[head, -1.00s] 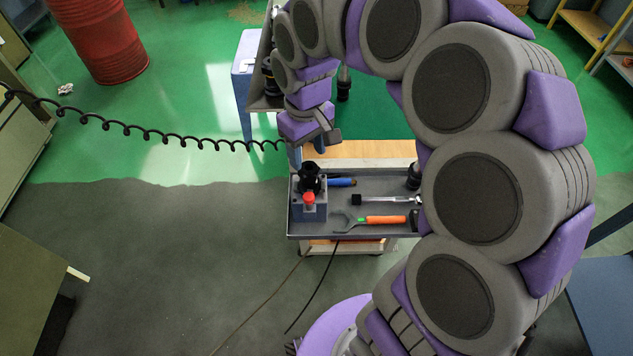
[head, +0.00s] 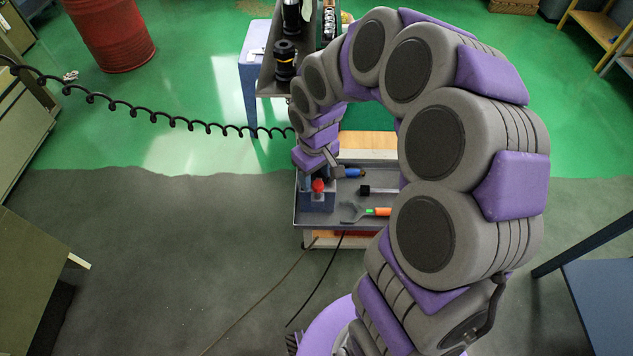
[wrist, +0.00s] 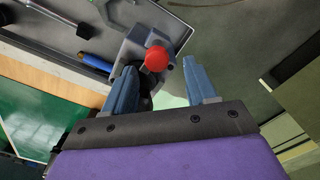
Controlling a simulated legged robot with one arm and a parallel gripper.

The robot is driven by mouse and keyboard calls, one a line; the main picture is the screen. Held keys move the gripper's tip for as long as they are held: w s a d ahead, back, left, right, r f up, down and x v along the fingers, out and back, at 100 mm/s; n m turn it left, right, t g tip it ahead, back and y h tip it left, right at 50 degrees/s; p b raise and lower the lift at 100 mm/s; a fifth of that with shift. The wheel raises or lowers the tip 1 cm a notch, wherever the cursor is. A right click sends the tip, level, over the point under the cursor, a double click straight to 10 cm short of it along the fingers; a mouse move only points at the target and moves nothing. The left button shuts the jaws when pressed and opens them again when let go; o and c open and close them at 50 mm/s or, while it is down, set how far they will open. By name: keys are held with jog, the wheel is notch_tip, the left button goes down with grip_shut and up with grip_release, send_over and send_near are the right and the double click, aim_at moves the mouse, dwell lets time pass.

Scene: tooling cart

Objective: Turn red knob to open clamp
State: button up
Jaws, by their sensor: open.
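The red knob (head: 318,185) sits on the front of a blue-grey clamp block (head: 318,203) at the left end of the cart's grey tray. In the wrist view the round red knob (wrist: 157,58) shows just past the fingertips, roughly between their lines, with the clamp block (wrist: 135,43) behind it. My gripper (wrist: 160,67) is open, its two blue fingers wide apart with nothing held. In the head view my gripper is over the back of the block and its fingers are mostly hidden. The wrist view shows a dark part (wrist: 146,103) between the fingers, partly hidden by the left one.
On the tray (head: 304,214) lie a blue-handled tool (head: 354,173), a black-headed tool (head: 366,190) and an orange-handled wrench (head: 378,212). My arm hides the tray's right end. A raised shelf with black tool holders (head: 285,60) stands behind. A coiled cable (head: 172,121) hangs at left.

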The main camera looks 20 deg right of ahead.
aim_at(318, 187)
notch_tip(318, 187, down, 2)
jog(key=shift+f, duration=0.1)
jog(key=shift+d+f, duration=0.1)
jog(key=shift+f, duration=0.1)
jog(key=shift+d+f, duration=0.1)
jog(key=shift+d, duration=0.3)
jog(key=shift+a, duration=0.4)
jog(key=c, duration=0.5)
jog(key=shift+d, duration=0.1)
jog(key=c, duration=0.6)
